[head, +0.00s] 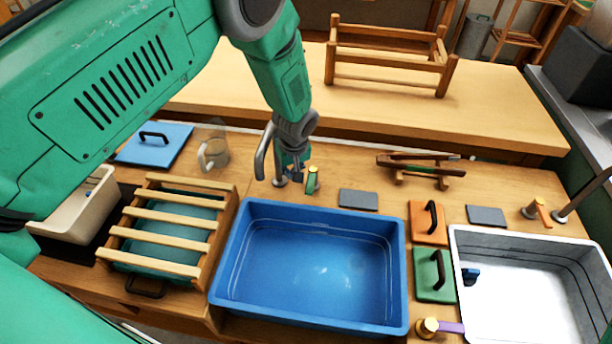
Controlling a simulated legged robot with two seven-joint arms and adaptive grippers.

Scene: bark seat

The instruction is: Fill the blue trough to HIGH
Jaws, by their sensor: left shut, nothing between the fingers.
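The blue trough (228,282) sits in the counter at the middle front. Thin pale lines run around its inner walls. Its inside looks blue with a bright glint, and I cannot tell how much water is in it. A grey curved spout (263,155) stands behind its back rim, left of a short tap handle (312,181) with a brass top and green side. My left gripper (292,168) is shut and empty, pointing down between the spout and the handle. I cannot tell whether it touches either. My right gripper is out of view.
A white basin (535,240) stands right, with another tap handle (537,210) behind it. Orange (428,222) and green (434,274) handled boards lie between the basins. A slatted wooden rack (165,225) stands left. A clear jug (213,150) and blue lid (153,144) are behind it.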

